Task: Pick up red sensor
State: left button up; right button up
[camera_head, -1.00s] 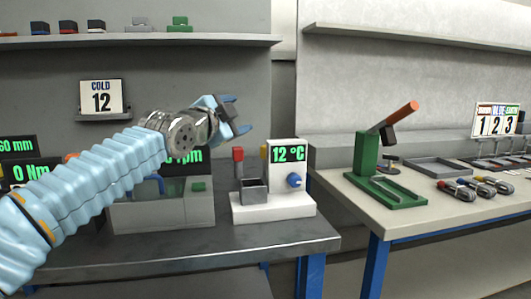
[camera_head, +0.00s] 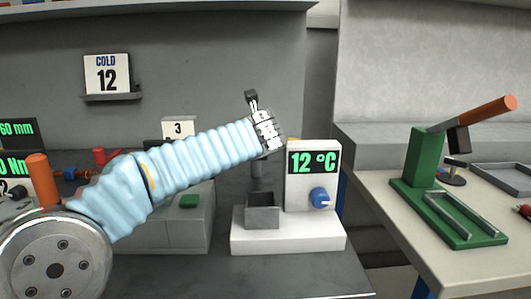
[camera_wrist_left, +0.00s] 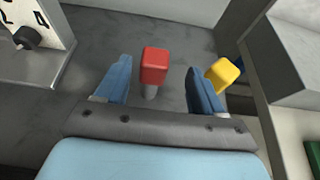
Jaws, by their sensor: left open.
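The red sensor (camera_wrist_left: 154,62), a red block on a thin grey stem, stands upright in the left wrist view. My left gripper (camera_wrist_left: 160,70) is open, with one blue finger on each side of it and a gap on both sides. A yellow-topped sensor (camera_wrist_left: 222,74) stands just outside the right finger. My right gripper is out of view.
A grey open box (camera_head: 262,217) and a blue knob (camera_head: 319,198) are on the station's front. A grey box with a green button (camera_head: 188,201) stands to its left. A green lever press (camera_head: 420,165) stands on the right table.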

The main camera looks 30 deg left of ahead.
pick_arm(q)
jog(key=x, duration=0.7)
jog(key=shift+s+a+f, duration=0.1)
jog(key=shift+s+f, duration=0.1)
jog(key=shift+s, duration=0.05)
jog(key=shift+c, duration=0.3)
jog(key=c, duration=1)
